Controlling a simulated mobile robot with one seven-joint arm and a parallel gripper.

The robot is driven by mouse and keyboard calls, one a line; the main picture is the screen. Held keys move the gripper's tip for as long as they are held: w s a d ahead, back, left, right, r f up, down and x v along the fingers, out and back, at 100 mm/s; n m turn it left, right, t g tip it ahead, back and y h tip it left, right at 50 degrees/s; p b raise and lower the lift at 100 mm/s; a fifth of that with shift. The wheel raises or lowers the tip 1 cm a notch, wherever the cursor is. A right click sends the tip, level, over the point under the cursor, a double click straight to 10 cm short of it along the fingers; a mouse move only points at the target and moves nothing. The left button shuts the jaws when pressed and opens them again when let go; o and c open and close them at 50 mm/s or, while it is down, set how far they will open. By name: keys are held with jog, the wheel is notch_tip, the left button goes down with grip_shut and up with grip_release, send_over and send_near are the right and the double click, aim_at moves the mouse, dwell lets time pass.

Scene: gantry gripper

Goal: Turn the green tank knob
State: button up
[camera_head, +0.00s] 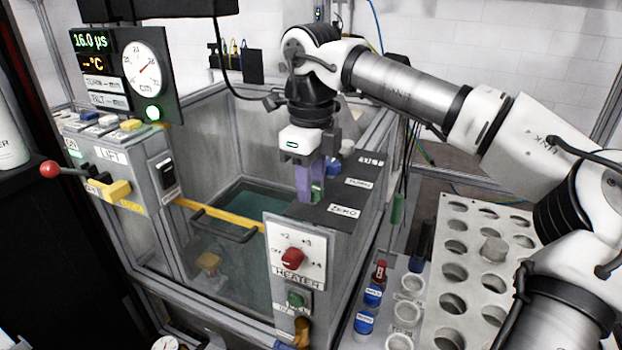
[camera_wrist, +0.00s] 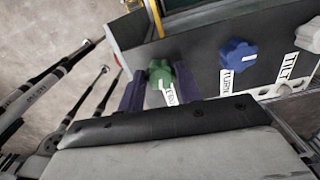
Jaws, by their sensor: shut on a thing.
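The green knob (camera_wrist: 160,72) is a lobed knob on the dark top panel of the tank. It sits between the purple-blue fingers of my gripper (camera_wrist: 160,82) in the wrist view, with a white label beside it partly hidden. In the head view my gripper (camera_head: 311,190) points down at the panel's near end, shut on the knob. Only a sliver of the green knob (camera_head: 319,196) shows past the fingers there. The nearby label reads ZERO.
A blue knob (camera_wrist: 237,53) stands beside it on the same panel, near the TURN label. The tank (camera_head: 235,228) holds greenish liquid. A heater panel (camera_head: 283,240) with a red knob (camera_head: 292,258) rises in front. A rack with holes (camera_head: 447,302) stands to the right.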

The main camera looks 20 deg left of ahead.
dwell(0.3)
jog(key=o, duration=1)
notch_tip(320, 180, up, 14)
jog(key=shift+f+p, duration=0.1)
jog(key=shift+p, duration=0.9)
